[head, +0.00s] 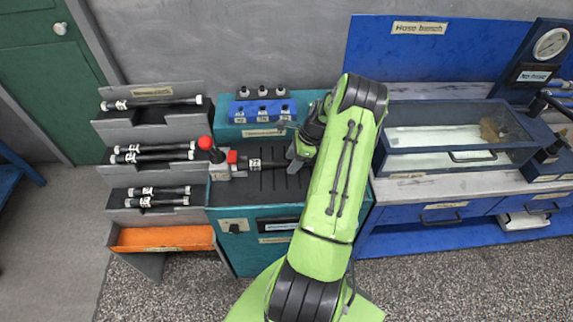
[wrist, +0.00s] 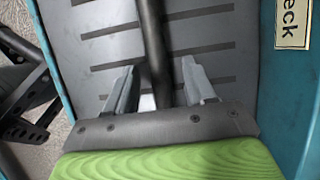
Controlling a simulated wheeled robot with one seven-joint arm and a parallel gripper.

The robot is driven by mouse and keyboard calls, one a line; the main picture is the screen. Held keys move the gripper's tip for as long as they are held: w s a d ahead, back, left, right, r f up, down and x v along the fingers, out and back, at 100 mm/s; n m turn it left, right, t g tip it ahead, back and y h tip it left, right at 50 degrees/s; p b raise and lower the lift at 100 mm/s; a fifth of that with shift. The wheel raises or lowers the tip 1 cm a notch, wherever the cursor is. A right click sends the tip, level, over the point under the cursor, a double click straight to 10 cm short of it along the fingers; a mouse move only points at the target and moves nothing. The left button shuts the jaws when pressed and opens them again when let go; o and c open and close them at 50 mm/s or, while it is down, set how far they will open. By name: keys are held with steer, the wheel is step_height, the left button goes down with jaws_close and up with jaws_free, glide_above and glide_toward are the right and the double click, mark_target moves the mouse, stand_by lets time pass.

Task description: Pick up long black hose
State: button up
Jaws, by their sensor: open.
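A black hose (head: 267,163) with a white-marked end lies on the teal bench's slotted grey top, its left end at a red-and-grey clamp fixture (head: 215,160). My gripper (head: 296,157) is over its right part. In the wrist view the hose (wrist: 152,40) runs between the two open fingers of my gripper (wrist: 158,75), with a gap on either side. Its near end is hidden by the gripper body. More black hoses lie on the left rack: one on the top shelf (head: 165,102), two on the middle shelf (head: 165,148) and two shorter ones on the lower shelf (head: 165,190).
A blue block (head: 262,110) with several black fittings stands behind the hose. An orange tray (head: 162,238) is at the rack's bottom. To the right are a clear-lidded box (head: 455,155) and the blue hose bench (head: 440,215). The grey floor in front is clear.

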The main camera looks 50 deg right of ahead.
steer(key=shift+r, duration=0.1)
jaws_close()
stand_by(0.4)
